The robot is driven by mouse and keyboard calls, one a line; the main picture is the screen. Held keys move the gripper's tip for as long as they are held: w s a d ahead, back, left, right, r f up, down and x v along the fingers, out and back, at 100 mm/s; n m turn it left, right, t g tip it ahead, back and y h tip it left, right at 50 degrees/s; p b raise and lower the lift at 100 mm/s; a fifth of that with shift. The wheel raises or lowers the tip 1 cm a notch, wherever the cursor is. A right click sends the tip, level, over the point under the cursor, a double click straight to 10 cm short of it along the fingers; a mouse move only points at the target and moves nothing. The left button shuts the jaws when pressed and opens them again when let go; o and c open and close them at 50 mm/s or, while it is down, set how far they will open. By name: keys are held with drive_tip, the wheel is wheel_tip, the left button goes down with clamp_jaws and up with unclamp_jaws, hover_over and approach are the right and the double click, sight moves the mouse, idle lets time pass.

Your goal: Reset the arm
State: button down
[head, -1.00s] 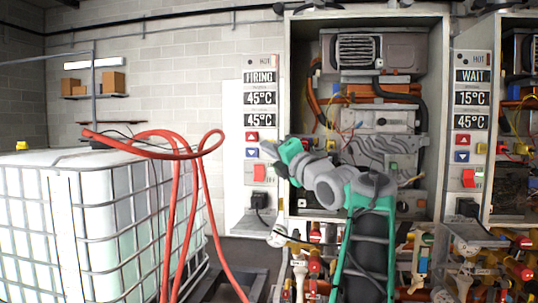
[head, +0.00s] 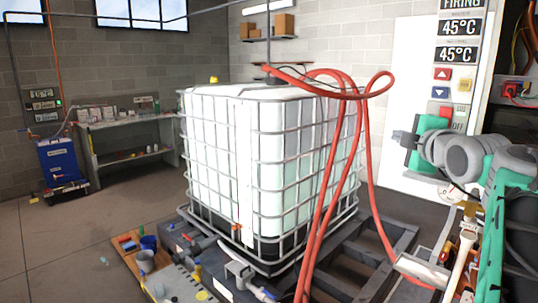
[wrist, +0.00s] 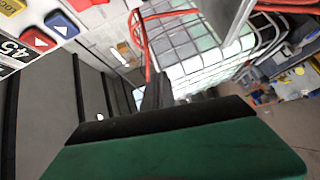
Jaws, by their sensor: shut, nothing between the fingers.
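My gripper (head: 398,136) is at the left end of my grey and green arm, at the right of the head view. It appears in front of the lower part of the white control panel (head: 409,70), and partly covers it. In the wrist view the green gripper body fills the bottom, and the dark fingers (wrist: 158,92) point away, together and empty. The panel's red up button (wrist: 84,4) and blue down button (wrist: 62,24) show at the wrist view's upper left.
A caged white tank (head: 275,150) stands in the middle on a dark frame, with a looped red hose (head: 335,160) hanging in front of it. A workbench (head: 125,160) and blue box (head: 60,160) stand at the back left.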

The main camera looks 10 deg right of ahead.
drive_tip(key=s+a+f+m+g+y+p, duration=0.25)
drive_tip(key=a+f+m+g, duration=0.4)
drive_tip(key=a+f, duration=1)
drive_tip(key=s+a+f+m+g, duration=0.3)
drive_tip(key=s+a+f, duration=0.1)
drive_tip(key=s+f, duration=0.5)
drive_tip(key=s+a+f+m+g+p, duration=0.1)
drive_tip(key=s+a+f+m+g, duration=0.2)
drive_tip(key=s+f, duration=0.6)
drive_tip(key=shift+s+a+f+m, duration=0.2)
drive_tip(key=shift+a+f+m, duration=0.6)
drive_tip(key=shift+a, duration=0.3)
